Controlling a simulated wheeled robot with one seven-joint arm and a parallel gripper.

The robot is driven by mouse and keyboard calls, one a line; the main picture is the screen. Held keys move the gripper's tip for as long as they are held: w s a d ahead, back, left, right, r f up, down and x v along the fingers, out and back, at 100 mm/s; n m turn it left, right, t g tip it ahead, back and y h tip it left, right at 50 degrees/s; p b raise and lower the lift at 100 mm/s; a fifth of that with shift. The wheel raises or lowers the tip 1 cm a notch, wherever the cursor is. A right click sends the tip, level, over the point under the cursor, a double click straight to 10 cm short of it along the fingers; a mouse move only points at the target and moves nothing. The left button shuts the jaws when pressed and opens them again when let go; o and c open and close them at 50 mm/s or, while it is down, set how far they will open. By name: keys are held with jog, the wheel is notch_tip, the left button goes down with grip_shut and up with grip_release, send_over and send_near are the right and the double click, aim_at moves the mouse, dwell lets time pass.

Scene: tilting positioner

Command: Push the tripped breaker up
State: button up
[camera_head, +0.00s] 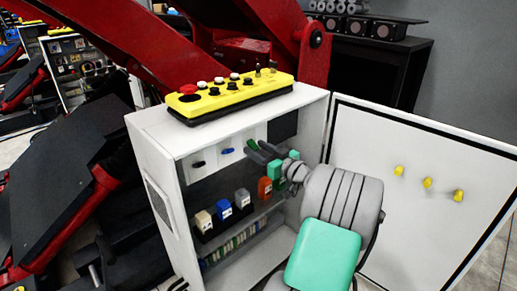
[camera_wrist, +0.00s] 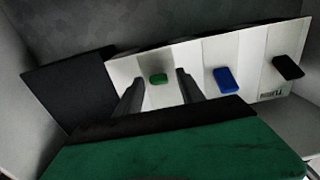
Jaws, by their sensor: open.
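Three breakers with coloured levers sit in a row on a white strip inside the open cabinet (camera_head: 160,150). The black lever (camera_head: 198,164) is at the left in the head view, and the blue lever (camera_head: 227,150) is right of it. In the wrist view the order is reversed: green lever (camera_wrist: 158,79), blue lever (camera_wrist: 224,79), black lever (camera_wrist: 288,67). My gripper (camera_head: 259,147) is open at the right end of the row. In the wrist view its fingers stand either side of the green lever, apparently not touching it. I cannot tell which breaker is tripped.
A yellow control box (camera_head: 232,97) with a red button lies on the cabinet top. The open door (camera_head: 420,190) stands at the right, near my arm. A dark panel (camera_wrist: 68,88) adjoins the green breaker.

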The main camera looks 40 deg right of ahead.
jog(key=shift+c, duration=0.2)
grip_shut()
dwell(0.3)
jog(key=shift+d, duration=0.1)
